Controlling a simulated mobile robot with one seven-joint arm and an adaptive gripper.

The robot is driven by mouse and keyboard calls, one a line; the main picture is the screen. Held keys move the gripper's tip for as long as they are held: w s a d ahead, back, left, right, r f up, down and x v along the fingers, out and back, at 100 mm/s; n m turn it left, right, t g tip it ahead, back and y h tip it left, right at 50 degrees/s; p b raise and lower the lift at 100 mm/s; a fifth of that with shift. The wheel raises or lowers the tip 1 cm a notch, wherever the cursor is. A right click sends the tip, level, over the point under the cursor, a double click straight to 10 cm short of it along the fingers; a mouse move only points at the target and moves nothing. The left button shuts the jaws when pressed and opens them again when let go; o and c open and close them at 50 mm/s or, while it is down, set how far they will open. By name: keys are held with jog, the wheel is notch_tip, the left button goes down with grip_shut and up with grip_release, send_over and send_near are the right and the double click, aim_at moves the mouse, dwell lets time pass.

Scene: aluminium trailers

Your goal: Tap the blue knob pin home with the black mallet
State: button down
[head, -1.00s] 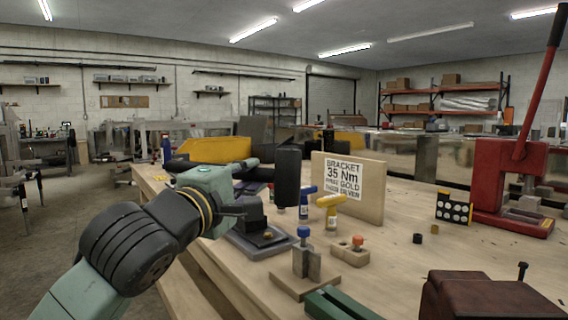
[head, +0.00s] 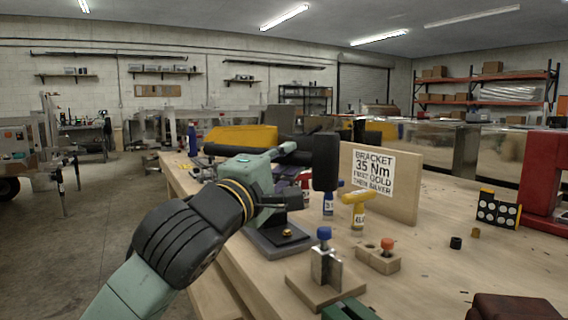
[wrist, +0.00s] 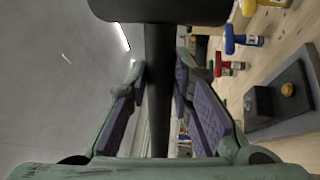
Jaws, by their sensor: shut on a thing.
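The black mallet's head (head: 326,162) hangs upright in the air in the head view. In that view it appears above the blue knob pin (head: 324,234), with a clear gap between them. The pin stands in a grey metal bracket (head: 326,266) on a small wooden base; its blue knob sits above the bracket top. My gripper (head: 280,172) is left of the mallet head. In the wrist view my gripper (wrist: 159,85) is shut on the mallet's dark handle (wrist: 159,120), and the head (wrist: 160,10) crosses the top. The blue pin cannot be made out there.
A wooden block (head: 378,262) with an orange knob stands right of the bracket. Behind are yellow (head: 357,200) and blue-handled tools and a bracket sign board (head: 408,205). A grey plate with a black block (head: 283,240) lies left. A red press (head: 545,185) stands far right.

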jog(key=shift+d+f+b, duration=0.1)
jog(key=shift+f+b, duration=2.4)
jog(key=shift+b, duration=0.15)
notch_tip(320, 180, down, 5)
jog(key=b, duration=0.5)
jog(key=shift+r, duration=0.2)
jog(key=shift+d, duration=0.1)
notch_tip(320, 180, up, 5)
jog(key=shift+f+p, duration=0.2)
jog(key=shift+p, duration=1)
jog(key=shift+s, duration=0.1)
